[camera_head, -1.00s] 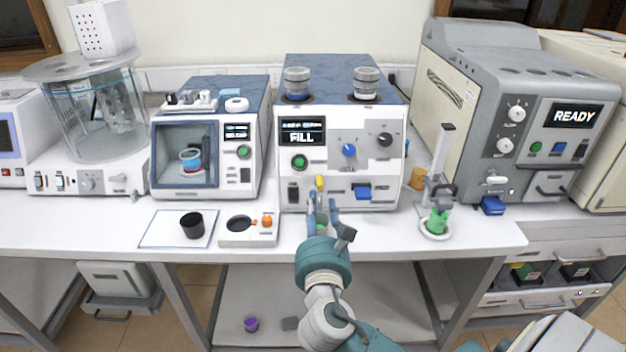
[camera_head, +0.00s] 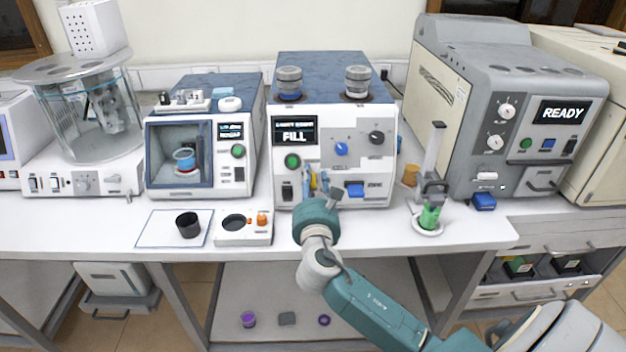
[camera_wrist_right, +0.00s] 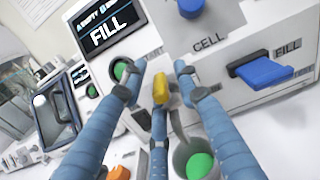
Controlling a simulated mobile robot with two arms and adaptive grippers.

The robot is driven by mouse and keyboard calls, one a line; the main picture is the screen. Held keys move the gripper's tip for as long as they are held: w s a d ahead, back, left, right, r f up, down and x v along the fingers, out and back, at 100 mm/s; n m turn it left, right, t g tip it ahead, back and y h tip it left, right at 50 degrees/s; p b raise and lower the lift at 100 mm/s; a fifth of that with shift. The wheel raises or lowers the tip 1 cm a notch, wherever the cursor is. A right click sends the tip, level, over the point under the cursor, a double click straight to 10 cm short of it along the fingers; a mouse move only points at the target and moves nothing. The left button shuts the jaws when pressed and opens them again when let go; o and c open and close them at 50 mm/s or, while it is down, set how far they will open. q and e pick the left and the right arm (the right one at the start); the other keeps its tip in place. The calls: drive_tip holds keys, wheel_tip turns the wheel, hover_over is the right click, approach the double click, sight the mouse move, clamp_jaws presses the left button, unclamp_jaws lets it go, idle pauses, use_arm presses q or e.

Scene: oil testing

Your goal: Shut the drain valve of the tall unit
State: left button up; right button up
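The tall unit (camera_head: 335,130) is a white cabinet with a blue top and a display reading FILL. A small yellow handle (camera_head: 325,178) shows low on its front; it also shows in the right wrist view (camera_wrist_right: 160,89). My right gripper (camera_head: 318,184) is at this handle, fingers spread. In the right wrist view its blue fingers (camera_wrist_right: 162,80) stand apart on both sides of the yellow handle, with a third finger below. I cannot tell whether any finger touches it. A blue lever (camera_wrist_right: 262,70) labelled FILL is to the right. My left gripper is not in view.
A grey cup with green inside (camera_wrist_right: 195,158) is below the handle in the wrist view. A white block with an orange knob (camera_head: 245,228) and a black cup (camera_head: 188,225) stand to the left. A green item (camera_head: 429,217) stands right on a white dish.

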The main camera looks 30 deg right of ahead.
clamp_jaws()
